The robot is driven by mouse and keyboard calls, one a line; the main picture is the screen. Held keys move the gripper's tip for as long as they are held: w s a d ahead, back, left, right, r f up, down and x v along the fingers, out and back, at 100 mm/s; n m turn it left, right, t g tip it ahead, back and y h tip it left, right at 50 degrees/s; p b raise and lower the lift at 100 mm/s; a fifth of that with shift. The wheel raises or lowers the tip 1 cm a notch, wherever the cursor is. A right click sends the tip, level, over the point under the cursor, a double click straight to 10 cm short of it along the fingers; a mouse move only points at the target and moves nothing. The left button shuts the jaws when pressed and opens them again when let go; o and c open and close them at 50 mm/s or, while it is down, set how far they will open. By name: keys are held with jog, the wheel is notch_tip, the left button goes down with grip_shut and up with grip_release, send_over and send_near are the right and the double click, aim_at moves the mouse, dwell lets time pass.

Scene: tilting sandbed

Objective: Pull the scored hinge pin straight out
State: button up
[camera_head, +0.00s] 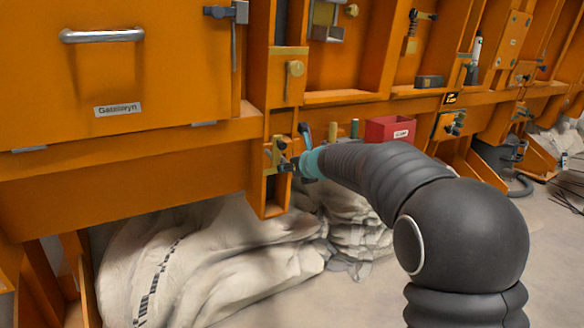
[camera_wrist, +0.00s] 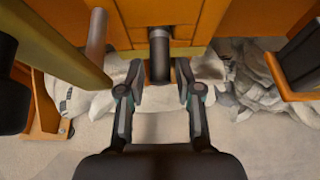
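A dark, round pin (camera_wrist: 159,58) sticks out of the orange frame at the top middle of the wrist view. I take it for the hinge pin; no score mark can be made out. My gripper (camera_wrist: 160,80) is open, with one finger on each side of the pin and a narrow gap showing on both sides. In the head view my gripper (camera_head: 288,163) is small and partly hidden, up against the lower bracket (camera_head: 270,155) on the orange post. The pin cannot be told apart there.
An orange panel with a metal handle (camera_head: 102,35) is at left. A brass fitting (camera_head: 295,68) sits above the bracket. A red box (camera_head: 389,129) stands on the ledge to the right. Pale sacks (camera_head: 215,265) lie below. Bars flank my gripper in the wrist view.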

grip_shut()
jog(key=shift+s+d, duration=0.1)
jog(key=shift+s+d+f+b, duration=0.1)
jog(key=shift+s+d+b, duration=0.3)
jog(key=shift+s, duration=0.2)
jog(key=shift+s+d+f+b, duration=0.1)
jog(key=shift+s+d+b, duration=0.25)
jog(key=shift+s, duration=0.2)
jog(key=shift+s+d+f+b, duration=0.25)
jog(key=shift+s+d+b, duration=0.55)
jog(key=shift+s, duration=0.4)
jog(key=shift+s+d, duration=0.1)
jog(key=shift+s+d+f, duration=0.15)
jog(key=shift+s+d, duration=0.25)
jog(key=shift+s, duration=0.2)
jog(key=shift+s+d+f, duration=0.1)
jog(key=shift+s+d, duration=0.25)
jog(key=shift+s, duration=0.2)
